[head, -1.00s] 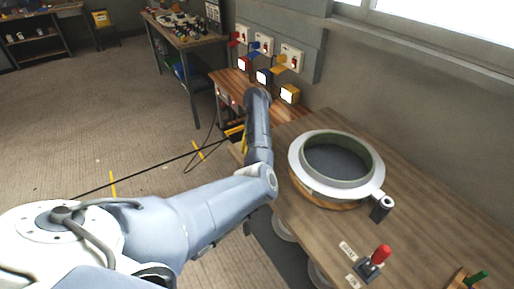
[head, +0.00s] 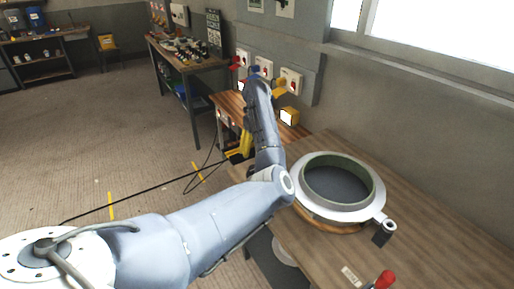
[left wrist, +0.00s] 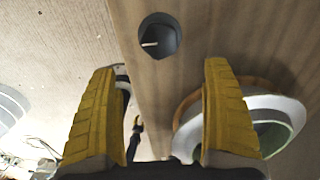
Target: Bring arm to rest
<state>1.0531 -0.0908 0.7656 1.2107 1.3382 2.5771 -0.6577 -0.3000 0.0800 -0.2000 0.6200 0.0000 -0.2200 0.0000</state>
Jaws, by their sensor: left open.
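My left arm reaches in from the lower left of the head view, bends at the elbow and runs up past the left edge of the wooden bench (head: 440,240). My left gripper (head: 241,148) shows small and yellow, partly hidden by the arm. In the left wrist view its two yellow fingers (left wrist: 160,68) are wide apart, with nothing between them in contact. The bench edge runs between the fingers, with floor on the left.
A pale ring-shaped mould (head: 375,208) lies on the bench, right of my forearm; it also shows in the left wrist view (left wrist: 190,118). A red-knobbed lever (head: 385,279) stands near the front. Open floor (head: 100,150) lies left.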

